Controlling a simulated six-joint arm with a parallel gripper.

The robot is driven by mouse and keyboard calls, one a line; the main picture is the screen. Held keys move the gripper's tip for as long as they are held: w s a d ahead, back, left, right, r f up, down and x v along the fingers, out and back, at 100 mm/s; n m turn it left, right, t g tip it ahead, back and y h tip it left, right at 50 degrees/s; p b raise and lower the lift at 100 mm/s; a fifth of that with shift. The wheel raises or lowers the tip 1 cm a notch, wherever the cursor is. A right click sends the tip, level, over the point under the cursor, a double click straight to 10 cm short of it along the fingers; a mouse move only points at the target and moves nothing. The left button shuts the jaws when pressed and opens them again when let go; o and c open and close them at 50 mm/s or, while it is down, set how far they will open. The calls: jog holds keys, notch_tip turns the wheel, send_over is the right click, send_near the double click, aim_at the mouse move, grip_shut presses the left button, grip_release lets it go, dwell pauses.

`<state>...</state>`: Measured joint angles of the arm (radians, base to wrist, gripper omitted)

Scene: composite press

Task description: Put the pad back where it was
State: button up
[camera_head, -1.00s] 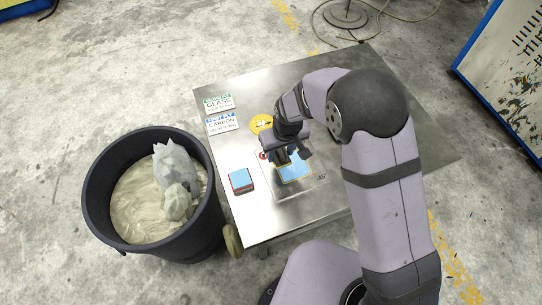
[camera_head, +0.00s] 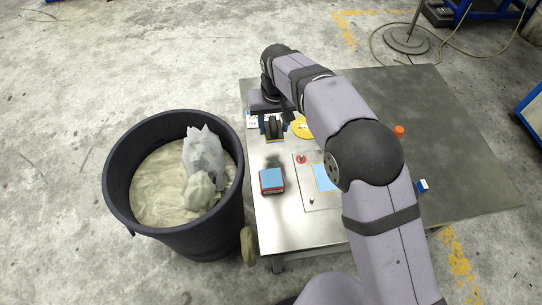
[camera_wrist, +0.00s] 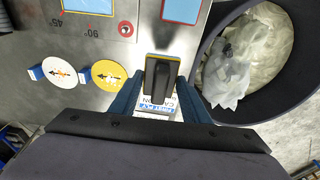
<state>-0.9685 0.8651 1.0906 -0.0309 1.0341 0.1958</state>
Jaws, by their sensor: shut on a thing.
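The pad (camera_wrist: 157,95), a dark block with a yellow edge and a raised black grip, is between the two blue fingers of my gripper (camera_wrist: 158,103) in the wrist view. My gripper is shut on it. In the head view my gripper (camera_head: 272,127) is at the table's left side, with the pad (camera_head: 275,133) showing dark and yellow. A white card with blue print (camera_wrist: 157,111) lies partly hidden behind the pad. Whether the pad touches the table I cannot tell.
A blue-and-red stack (camera_head: 272,181) lies near the left edge. A marked plate holds a light blue sheet (camera_head: 321,178). A yellow disc (camera_head: 301,127) is right of my gripper. A black bin (camera_head: 121,207) stands left of the table (camera_head: 470,150). An orange piece (camera_head: 399,131) sits right.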

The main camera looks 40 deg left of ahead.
jog(key=shift+s+a+r, duration=0.1)
jog(key=shift+s+a, duration=0.05)
jog(key=shift+a, duration=0.2)
jog(key=shift+f+p, duration=0.6)
jog(key=shift+f, duration=4.35)
jog(key=shift+f, duration=0.2)
jog(key=o, duration=1.1)
jog(key=r, duration=0.4)
jog(key=s+d+r, duration=0.1)
jog(key=r, duration=0.3)
jog(key=r+b, duration=0.1)
jog(key=r, duration=0.3)
jog(key=shift+s+d+r, duration=0.15)
jog(key=shift+d, duration=0.05)
